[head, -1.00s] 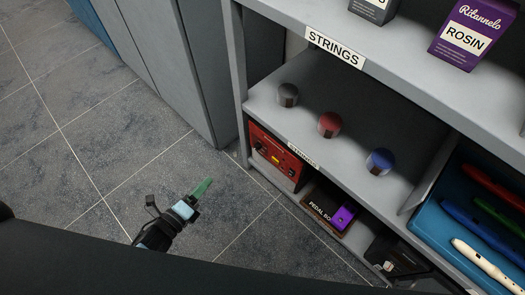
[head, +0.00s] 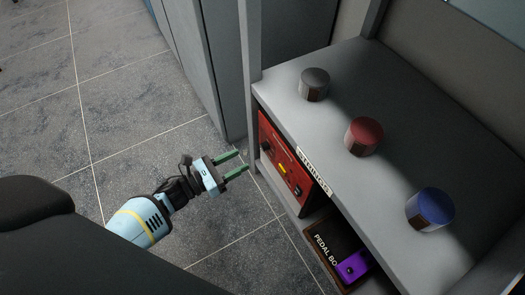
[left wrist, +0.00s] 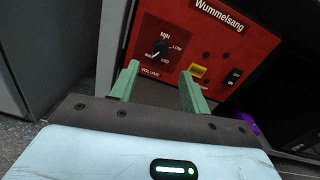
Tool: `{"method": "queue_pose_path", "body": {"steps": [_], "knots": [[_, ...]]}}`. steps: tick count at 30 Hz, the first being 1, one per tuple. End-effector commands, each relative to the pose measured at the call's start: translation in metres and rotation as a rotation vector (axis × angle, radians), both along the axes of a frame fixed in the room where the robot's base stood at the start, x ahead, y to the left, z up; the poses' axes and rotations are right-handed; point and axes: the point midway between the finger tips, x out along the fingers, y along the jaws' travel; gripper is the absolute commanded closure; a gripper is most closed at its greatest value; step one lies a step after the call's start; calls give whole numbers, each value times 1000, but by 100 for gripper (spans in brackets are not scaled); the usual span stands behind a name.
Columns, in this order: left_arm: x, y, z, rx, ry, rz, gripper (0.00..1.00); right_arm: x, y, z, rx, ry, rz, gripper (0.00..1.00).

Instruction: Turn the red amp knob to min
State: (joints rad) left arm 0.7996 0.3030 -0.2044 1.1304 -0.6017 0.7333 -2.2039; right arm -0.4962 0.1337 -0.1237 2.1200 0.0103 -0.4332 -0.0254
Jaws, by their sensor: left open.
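The red amp (head: 285,160) sits on a lower shelf, its red front facing my left arm. In the left wrist view, its front (left wrist: 215,50) carries a black round volume knob (left wrist: 160,48) ringed by the labels MIN, LOW, MED and MAX. The knob's mark seems to point to the lower left, near MAX, but it is small. My left gripper (head: 243,160) is open and empty, in front of the amp and apart from it. In the left wrist view, its green fingers (left wrist: 159,68) point at the panel, just below the knob. My right gripper is not in view.
A yellow switch (left wrist: 198,71) is on the panel, right of the knob. A grey, a red (head: 364,136) and a blue cylinder stand on the shelf above. A purple pedal (head: 352,267) lies right of the amp. The floor before the shelf is clear.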

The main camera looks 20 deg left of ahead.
Motion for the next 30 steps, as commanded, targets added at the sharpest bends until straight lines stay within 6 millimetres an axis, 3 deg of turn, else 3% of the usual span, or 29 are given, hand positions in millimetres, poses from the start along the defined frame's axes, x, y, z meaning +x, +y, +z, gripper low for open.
{"method": "queue_pose_path", "body": {"steps": [7,21,30], "knots": [[8,-5,1,-1,0,1,54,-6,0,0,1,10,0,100],[58,-41,0,-2,0,1,54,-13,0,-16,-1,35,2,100],[63,-46,1,-2,3,1,54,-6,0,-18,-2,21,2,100]]}}
